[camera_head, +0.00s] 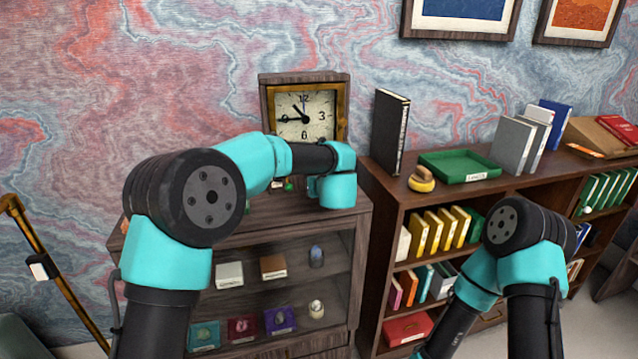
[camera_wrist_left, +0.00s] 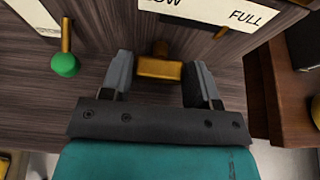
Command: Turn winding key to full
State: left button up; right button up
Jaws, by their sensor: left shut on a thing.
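The wooden clock (camera_head: 266,95) with a cream dial stands on the dark cabinet against the wall. In the left wrist view, the brass winding key (camera_wrist_left: 160,69) sticks out from the wooden front, its flat bar roughly level. A white label (camera_wrist_left: 205,14) above it reads "FULL" at the right and a cut-off "OW" at the left. My left gripper (camera_wrist_left: 159,78) is shut on the key, one finger at each end of the bar. In the head view my left wrist hides the key and the fingers. My right arm shows at the lower right, its gripper out of view.
A green knob (camera_wrist_left: 65,65) on a brass rod hangs left of the key. A black book (camera_head: 391,132), a yellow ring-shaped item (camera_head: 421,185) and a green tray (camera_head: 460,166) stand on the bookcase to the right. The cabinet shelves (camera_head: 340,255) below hold small items.

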pick_arm(q)
jog(key=m+y, duration=0.1)
jog(key=m, duration=0.1)
jog(key=shift+d+f+m+y, duration=0.1)
jog(key=shift+d+m+y, duration=0.2)
jog(key=shift+y, duration=0.1)
jog(key=shift+w+m+y, duration=0.1)
jog(key=shift+m+y, duration=0.6)
jog(key=shift+m, duration=0.3)
jog(key=shift+g, duration=0.3)
jog(key=o, duration=0.9)
